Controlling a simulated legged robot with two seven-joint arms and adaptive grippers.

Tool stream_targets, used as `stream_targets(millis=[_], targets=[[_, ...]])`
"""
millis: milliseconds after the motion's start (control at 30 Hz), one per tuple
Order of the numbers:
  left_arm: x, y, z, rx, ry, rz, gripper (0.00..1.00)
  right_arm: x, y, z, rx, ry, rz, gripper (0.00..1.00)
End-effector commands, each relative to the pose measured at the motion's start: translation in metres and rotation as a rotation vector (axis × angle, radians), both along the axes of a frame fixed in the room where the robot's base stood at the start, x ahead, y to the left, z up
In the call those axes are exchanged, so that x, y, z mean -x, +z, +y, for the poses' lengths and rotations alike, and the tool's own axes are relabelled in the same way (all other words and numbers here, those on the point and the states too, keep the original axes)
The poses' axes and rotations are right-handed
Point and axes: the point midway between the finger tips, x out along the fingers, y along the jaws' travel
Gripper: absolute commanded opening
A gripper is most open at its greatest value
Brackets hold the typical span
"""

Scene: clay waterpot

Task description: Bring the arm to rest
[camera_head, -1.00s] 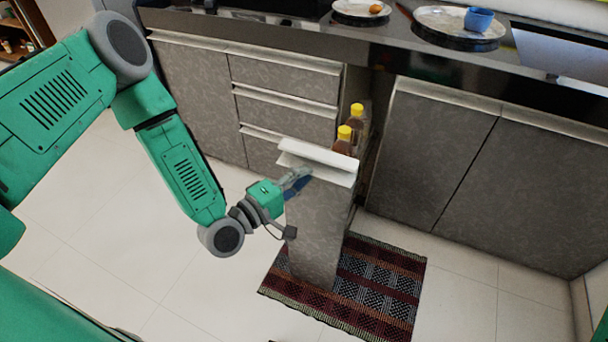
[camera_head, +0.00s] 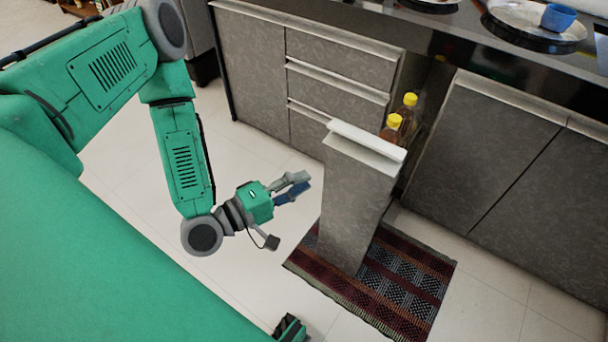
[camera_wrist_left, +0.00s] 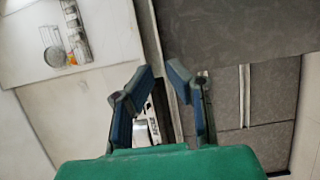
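My left arm comes in from the left in the head view. Its left gripper (camera_head: 302,187) is open and empty, over the floor to the left of the pulled-out cabinet drawer (camera_head: 352,205) and apart from it. In the left wrist view the two fingers of the left gripper (camera_wrist_left: 160,78) stand apart with nothing held between them. The tall narrow drawer stands out from the cabinets, with a pale handle (camera_head: 368,139) along its top front.
Yellow-capped bottles (camera_head: 391,128) stand in the drawer. A patterned rug (camera_head: 412,280) lies under it. Grey cabinets (camera_head: 500,160) line the back. On the counter are a pan (camera_head: 510,28) and blue cup (camera_head: 558,16). Light floor tiles (camera_head: 130,165) are clear around my arm.

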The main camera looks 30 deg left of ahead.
Motion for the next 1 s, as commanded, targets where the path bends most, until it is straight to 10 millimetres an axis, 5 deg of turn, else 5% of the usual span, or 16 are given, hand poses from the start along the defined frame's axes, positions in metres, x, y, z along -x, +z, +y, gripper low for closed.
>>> stream_targets(millis=[300, 467, 600, 700, 833, 1000], targets=[[0.000, -0.001, -0.002, -0.008, -0.005, 0.005, 0.13, -0.002, 0.000, 0.000, 0.000, 0.000, -0.001, 0.40], [0.011, -0.024, -0.028, -0.228, -0.107, 0.123, 0.13, -0.001, 0.009, 0.000, 0.000, 0.000, 0.000, 0.40], [0.053, -0.067, -0.045, -0.665, -0.342, 0.337, 0.13, -0.002, 0.024, 0.000, 0.000, 0.000, 0.000, 0.40], [0.095, -0.089, -0.029, -0.975, -0.533, 0.491, 0.13, -0.002, 0.033, 0.000, 0.000, 0.000, 0.000, 0.40], [0.141, -0.093, 0.007, -1.258, -0.738, 0.664, 0.13, -0.002, 0.042, 0.000, 0.000, 0.000, 0.000, 0.40], [0.172, -0.085, 0.037, -1.414, -0.876, 0.795, 0.13, -0.002, 0.046, 0.000, 0.000, 0.000, 0.000, 0.40]])
